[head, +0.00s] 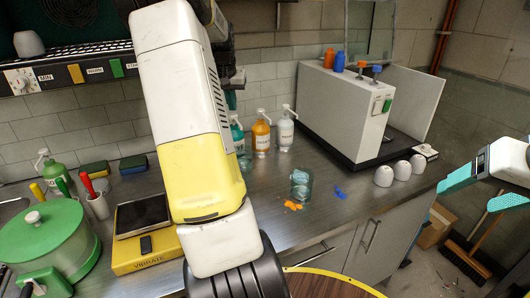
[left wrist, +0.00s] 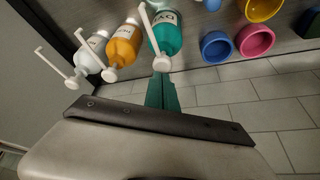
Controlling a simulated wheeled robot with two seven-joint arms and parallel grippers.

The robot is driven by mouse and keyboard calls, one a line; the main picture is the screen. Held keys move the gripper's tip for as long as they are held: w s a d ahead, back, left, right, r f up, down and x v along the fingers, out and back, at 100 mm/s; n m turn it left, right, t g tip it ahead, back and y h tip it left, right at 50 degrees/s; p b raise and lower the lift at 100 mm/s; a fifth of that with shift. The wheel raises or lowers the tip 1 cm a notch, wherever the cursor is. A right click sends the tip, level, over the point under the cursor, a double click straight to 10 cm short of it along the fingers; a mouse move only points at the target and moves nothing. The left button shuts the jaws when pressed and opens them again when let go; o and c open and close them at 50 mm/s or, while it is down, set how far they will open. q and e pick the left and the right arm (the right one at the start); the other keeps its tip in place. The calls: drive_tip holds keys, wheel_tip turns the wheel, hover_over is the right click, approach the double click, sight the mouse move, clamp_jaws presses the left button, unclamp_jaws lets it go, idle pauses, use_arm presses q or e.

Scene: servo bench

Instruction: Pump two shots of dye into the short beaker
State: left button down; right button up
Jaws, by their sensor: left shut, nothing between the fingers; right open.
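Three pump bottles stand by the back wall: a teal one (head: 237,138), an orange one (head: 261,136) and a clear one (head: 285,132). In the left wrist view, the teal bottle's (left wrist: 167,36) label seems to read DYE, and its white pump head (left wrist: 162,64) is beside my fingertips. My left gripper (left wrist: 161,92) is shut and empty there; contact with the pump cannot be told. In the head view my left arm hides part of that area. A short glass beaker (head: 301,186) stands on the bench, right of my arm. My right gripper (head: 483,190) is open and empty at the far right.
Orange bits (head: 293,205) and a blue piece (head: 340,192) lie near the beaker. White cups (head: 384,176) stand near the bench edge. A white machine (head: 345,105) stands behind. The left wrist view shows pink (left wrist: 254,41) and blue (left wrist: 217,47) bowls.

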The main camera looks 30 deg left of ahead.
use_arm(q)
drive_tip(key=shift+f, duration=0.1)
idle(0.4)
drive_tip(key=shift+f, duration=1.25)
drive_tip(key=shift+r, duration=1.35)
drive_tip(key=shift+r, duration=3)
